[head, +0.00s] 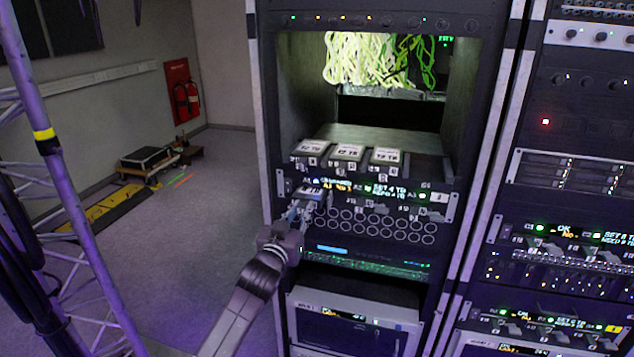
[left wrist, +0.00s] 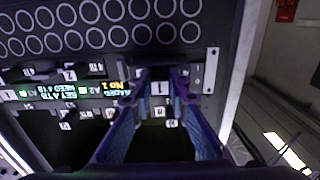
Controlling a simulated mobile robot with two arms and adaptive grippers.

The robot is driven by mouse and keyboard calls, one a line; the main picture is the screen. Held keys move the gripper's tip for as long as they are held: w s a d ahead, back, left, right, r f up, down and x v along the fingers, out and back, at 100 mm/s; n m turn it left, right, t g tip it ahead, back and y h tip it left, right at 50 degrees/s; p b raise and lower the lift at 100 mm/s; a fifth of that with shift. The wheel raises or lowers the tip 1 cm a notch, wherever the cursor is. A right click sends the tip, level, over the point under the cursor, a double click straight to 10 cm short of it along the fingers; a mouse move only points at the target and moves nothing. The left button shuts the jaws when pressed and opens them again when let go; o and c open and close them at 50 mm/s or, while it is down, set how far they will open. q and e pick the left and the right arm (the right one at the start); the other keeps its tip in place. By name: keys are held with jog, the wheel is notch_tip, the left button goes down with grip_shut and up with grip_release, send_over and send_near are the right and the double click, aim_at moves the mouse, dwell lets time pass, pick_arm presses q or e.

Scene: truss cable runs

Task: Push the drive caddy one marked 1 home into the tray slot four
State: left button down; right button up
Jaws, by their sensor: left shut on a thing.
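My left gripper (head: 300,207) is shut on a drive caddy (head: 313,191) at the left end of the drive tray (head: 447,208). In the left wrist view the gripper (left wrist: 162,100) has a finger on each side of the caddy (left wrist: 159,88), whose face is marked 1. The caddy lines up with the tray front at the end beside the metal ear (left wrist: 211,71). How deep it sits in its slot cannot be told, and the slot number there is not readable. My right gripper is not in view.
Three boxes labelled 12 TB (head: 348,152) stand on the ledge above the tray. Small tray displays are lit, one reading No 1 (left wrist: 117,88). A panel of round holes (head: 385,225) lies below.

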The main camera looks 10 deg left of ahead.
pick_arm(q)
jog(key=shift+s+a+r+p, duration=0.15)
jog(key=shift+s+p, duration=0.5)
jog(key=shift+s, duration=0.5)
jog(key=shift+s+d+r+p, duration=0.1)
jog(key=shift+s+p, duration=0.5)
jog(key=shift+s, duration=0.55)
jog(key=shift+s+a+p, duration=0.1)
jog(key=shift+s+p, duration=0.35)
jog(key=shift+s, duration=0.65)
jog(key=shift+f, duration=0.1)
jog(key=s+p, duration=0.2)
jog(key=s, duration=0.2)
jog(key=shift+f, duration=0.1)
